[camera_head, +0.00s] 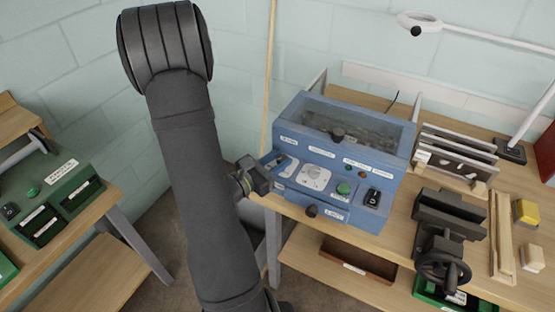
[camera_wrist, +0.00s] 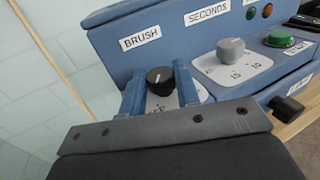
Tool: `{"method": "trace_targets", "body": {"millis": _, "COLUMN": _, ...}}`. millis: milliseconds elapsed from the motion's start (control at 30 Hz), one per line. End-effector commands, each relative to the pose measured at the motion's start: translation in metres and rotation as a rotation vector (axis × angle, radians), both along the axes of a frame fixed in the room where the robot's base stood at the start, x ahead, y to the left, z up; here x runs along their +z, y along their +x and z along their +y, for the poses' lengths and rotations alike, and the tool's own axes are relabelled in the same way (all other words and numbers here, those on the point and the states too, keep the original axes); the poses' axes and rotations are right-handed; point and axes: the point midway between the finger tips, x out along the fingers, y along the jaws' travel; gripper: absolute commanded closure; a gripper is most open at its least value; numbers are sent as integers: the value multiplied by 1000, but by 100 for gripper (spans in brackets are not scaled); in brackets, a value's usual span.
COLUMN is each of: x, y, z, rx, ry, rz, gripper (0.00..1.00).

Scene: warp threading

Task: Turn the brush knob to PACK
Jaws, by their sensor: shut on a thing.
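The brush knob (camera_wrist: 160,80) is a black round knob on the front of a blue machine (camera_head: 342,150), below the label BRUSH (camera_wrist: 140,38) in the wrist view. A short white pointer line shows on its top. Its white dial plate (camera_wrist: 196,92) is mostly covered by my fingers, and I cannot clearly read its words. My gripper (camera_wrist: 158,84) has its two blue fingers on either side of the knob, shut on it. In the head view my gripper (camera_head: 273,161) is at the left end of the machine's panel and hides the knob.
Right of the brush knob are a grey seconds knob (camera_wrist: 231,50), a green button (camera_wrist: 280,38) and a black rocker switch (camera_head: 372,197). A black knob (camera_head: 311,211) sticks out below the panel. A vise (camera_head: 445,230) stands farther right on the bench.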

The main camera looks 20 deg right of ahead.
Motion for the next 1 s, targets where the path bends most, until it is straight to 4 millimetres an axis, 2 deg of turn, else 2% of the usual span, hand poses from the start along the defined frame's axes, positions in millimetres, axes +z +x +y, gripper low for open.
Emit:
{"method": "trace_targets", "body": {"millis": 500, "x": 0, "y": -5, "z": -4, "rx": 332, "ry": 1, "rz": 1, "gripper": 93}}
{"method": "trace_targets", "body": {"millis": 1000, "x": 0, "y": -5, "z": -4, "rx": 441, "ry": 0, "rz": -1, "gripper": 93}}
